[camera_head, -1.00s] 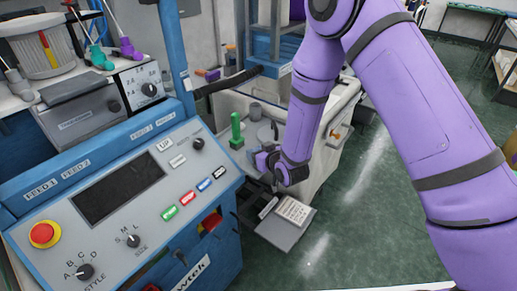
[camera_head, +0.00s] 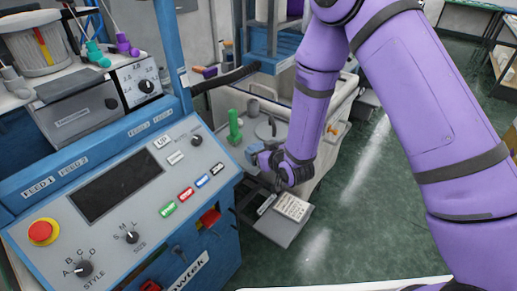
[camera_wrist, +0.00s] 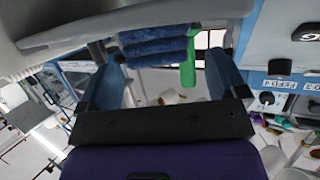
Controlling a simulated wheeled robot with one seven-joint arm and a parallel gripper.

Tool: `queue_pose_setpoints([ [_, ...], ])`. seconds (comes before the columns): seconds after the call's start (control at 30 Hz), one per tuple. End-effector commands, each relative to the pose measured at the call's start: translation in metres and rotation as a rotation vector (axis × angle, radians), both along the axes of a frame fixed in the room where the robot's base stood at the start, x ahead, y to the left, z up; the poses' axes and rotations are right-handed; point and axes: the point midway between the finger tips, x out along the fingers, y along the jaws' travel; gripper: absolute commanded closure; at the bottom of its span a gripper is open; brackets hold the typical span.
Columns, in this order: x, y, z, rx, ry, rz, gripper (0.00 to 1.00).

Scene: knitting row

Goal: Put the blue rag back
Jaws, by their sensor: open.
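The blue rag (camera_wrist: 155,45) shows in the wrist view as a folded, ribbed dark blue cloth, just beyond and between my fingertips, beside a pale grey edge. My gripper (camera_wrist: 165,58) is open, with one blue finger on each side and nothing visibly clamped between them. In the head view my gripper (camera_head: 262,155) is low by the machine's grey top, close to a green upright piece (camera_head: 235,127). That green piece also shows in the wrist view (camera_wrist: 188,72), beside the rag. I cannot make out the rag in the head view.
A blue control console (camera_head: 120,190) with a red button stands at the left. A grey flap with a paper label (camera_head: 292,207) juts out below my gripper. A dark hose (camera_head: 225,80) runs behind. Green floor (camera_head: 370,190) is open at the right.

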Motion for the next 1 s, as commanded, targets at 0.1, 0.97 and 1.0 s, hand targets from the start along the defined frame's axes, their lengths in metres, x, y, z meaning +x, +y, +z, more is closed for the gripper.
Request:
queue_pose_setpoints([
  [0.1,-0.021,-0.012,0.009,-0.001,0.002,0.0,0.09],
  [0.97,-0.067,-0.048,0.046,-0.012,0.013,-0.013,0.09],
  [1.0,-0.064,-0.051,0.053,-0.019,0.021,-0.02,0.09],
])
